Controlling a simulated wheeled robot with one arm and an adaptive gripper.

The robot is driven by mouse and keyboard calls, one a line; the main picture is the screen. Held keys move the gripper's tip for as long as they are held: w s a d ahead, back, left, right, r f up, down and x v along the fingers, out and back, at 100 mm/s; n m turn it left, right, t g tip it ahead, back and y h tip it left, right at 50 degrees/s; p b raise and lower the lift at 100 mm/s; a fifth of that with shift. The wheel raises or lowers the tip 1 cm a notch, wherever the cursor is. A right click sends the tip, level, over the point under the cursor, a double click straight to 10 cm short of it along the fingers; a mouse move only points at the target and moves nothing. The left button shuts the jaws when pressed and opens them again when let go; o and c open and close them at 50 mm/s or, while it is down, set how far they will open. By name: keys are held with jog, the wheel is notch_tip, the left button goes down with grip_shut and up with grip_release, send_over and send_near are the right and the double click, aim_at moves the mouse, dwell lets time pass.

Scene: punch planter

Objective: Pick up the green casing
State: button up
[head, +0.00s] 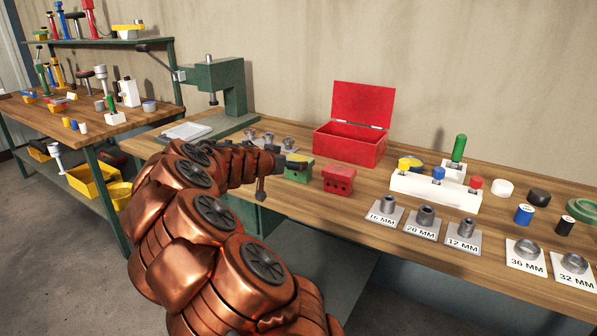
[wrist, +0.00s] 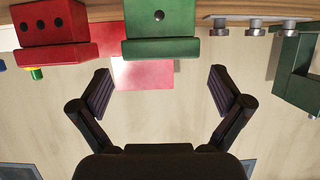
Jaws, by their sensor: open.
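The green casing (head: 298,172) sits on the wooden workbench, just left of a red casing (head: 338,179) in the head view. My gripper (head: 281,174) is close to its left side and hides part of it. In the wrist view the green casing (wrist: 160,44), a block with a dark round hole, is at the top centre. It lies beyond my open fingertips (wrist: 160,85), roughly midway between them and apart from both. Nothing is between the fingers.
The red casing stands close beside the green one. An open red toolbox (head: 350,147) is behind them. A green press (head: 220,88) stands left. A white holder (head: 435,189) with coloured punches and several labelled metal parts (head: 425,215) are right.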

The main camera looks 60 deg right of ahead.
aim_at(299, 158)
jog(key=shift+p+x, duration=0.65)
jog(key=shift+x, duration=2.75)
jog(key=c, duration=1.3)
jog(key=shift+c, duration=0.6)
jog(key=shift+r, duration=0.15)
